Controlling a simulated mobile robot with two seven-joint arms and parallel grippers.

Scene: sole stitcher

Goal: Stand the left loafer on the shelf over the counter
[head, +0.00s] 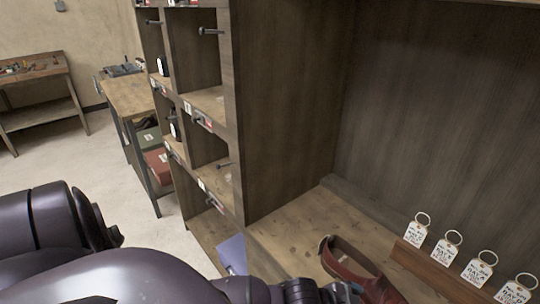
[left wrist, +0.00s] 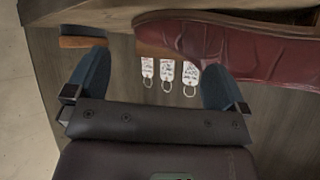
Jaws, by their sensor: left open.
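A dark red leather loafer (head: 352,264) lies on the wooden counter (head: 290,225) at the bottom of the head view, its near end partly cut off by the frame and my arm. In the left wrist view the loafer (left wrist: 255,50) fills the upper right. My left gripper (left wrist: 152,68) is open, with its right finger overlapping the loafer's side and nothing held between the fingers. I cannot tell whether that finger touches it. In the head view my left arm hides most of the gripper. A board edge (head: 500,2) at the top right may be the shelf. My right gripper is out of view.
Several key tags (head: 447,246) with rings stand along a wooden strip (head: 425,265) at the back of the counter. A tall cubby rack (head: 205,100) with hooks stands left of it. Workbenches (head: 40,80) are farther left. The counter left of the loafer is clear.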

